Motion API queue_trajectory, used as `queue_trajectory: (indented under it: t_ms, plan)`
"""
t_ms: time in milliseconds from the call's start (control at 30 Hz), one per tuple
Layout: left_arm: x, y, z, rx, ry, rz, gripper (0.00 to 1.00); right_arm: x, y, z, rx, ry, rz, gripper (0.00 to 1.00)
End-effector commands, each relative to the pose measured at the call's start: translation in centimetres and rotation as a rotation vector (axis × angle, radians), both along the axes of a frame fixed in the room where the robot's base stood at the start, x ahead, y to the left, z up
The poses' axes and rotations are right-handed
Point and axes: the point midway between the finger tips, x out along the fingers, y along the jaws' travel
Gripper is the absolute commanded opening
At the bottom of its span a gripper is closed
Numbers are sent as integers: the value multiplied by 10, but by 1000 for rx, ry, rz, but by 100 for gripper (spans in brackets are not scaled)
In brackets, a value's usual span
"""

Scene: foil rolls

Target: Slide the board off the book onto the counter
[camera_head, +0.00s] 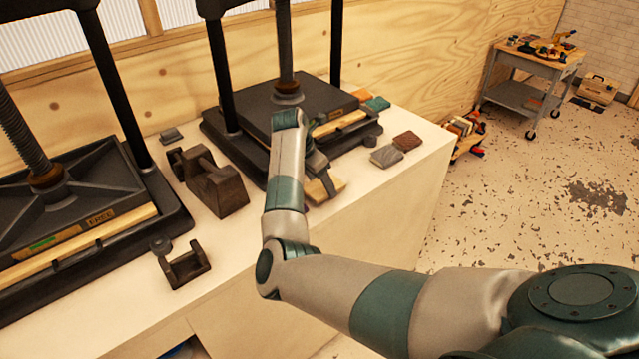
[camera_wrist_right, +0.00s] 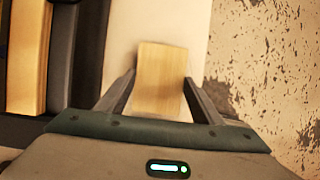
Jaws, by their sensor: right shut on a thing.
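A small pale wooden board (camera_head: 330,187) is at the front edge of the white counter (camera_head: 410,165), in front of the far press. My right gripper (camera_head: 319,178) reaches down to it and is shut on it. In the right wrist view the board (camera_wrist_right: 161,72) sits between the two fingers of the right gripper (camera_wrist_right: 160,82), with the pale counter around its far end. My arm hides part of the area around the board in the head view. I cannot make out a book under it. My left gripper is not in view.
A black press (camera_head: 255,105) stands behind the board, and another press (camera_head: 75,185) is at the left. Grey and brown blocks (camera_head: 386,156) (camera_head: 407,140) lie to the right. A dark heavy block (camera_head: 215,190) is to the left. Counter between board and grey block looks clear.

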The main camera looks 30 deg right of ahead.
Motion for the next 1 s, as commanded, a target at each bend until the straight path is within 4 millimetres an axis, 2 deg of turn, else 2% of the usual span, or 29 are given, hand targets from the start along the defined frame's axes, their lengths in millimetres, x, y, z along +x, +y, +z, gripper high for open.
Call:
queue_trajectory:
  t_ms: [267,300,367,400,767,1000]
  plan:
    - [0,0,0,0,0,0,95,0,0,0,0,-1,0,37]
    - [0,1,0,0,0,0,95,0,0,0,0,-1,0,65]
    - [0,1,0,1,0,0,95,0,0,0,0,-1,0,79]
    - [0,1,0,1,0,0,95,0,0,0,0,-1,0,82]
    - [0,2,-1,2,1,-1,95,0,1,2,0,-1,0,82]
    - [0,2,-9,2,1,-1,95,1,8,18,0,-4,0,82]
